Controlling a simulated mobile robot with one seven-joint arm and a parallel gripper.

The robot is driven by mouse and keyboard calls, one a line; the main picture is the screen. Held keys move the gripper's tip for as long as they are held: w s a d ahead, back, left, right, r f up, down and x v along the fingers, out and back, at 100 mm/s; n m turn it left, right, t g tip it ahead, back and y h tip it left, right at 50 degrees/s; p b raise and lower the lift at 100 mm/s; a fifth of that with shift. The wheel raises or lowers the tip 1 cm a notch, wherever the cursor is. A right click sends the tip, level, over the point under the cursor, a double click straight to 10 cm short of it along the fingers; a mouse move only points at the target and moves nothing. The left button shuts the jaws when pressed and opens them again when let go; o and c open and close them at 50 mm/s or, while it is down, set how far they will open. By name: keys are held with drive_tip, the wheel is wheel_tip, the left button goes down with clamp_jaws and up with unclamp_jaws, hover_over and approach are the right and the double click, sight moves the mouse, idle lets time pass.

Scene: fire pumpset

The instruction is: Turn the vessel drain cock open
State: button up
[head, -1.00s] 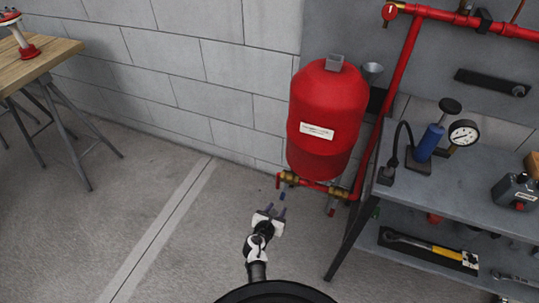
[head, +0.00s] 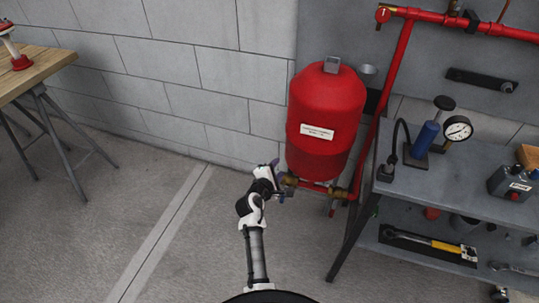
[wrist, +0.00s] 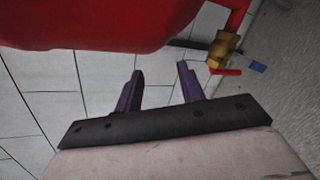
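The red vessel (head: 326,115) stands by the wall in the head view, and its underside (wrist: 90,22) fills the top of the wrist view. A brass cock (wrist: 222,50) with a short red lever (wrist: 226,72) sits on a red pipe at upper right in the wrist view. In the head view my gripper (head: 279,178) is at the left end of the pipe below the vessel and partly hides the brass fitting (head: 291,181) there. My gripper (wrist: 160,68) is open, its purple fingers apart with nothing between them. The cock is right of both fingers.
A grey workbench (head: 450,180) with a gauge (head: 457,131) stands at right.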

wheel_tip(320, 180, up, 7)
drive_tip(key=w+a+m, duration=0.1)
drive_tip(key=m, duration=0.3)
drive_tip(key=shift+a+m+t+y, duration=0.3)
drive_tip(key=shift+y, duration=0.1)
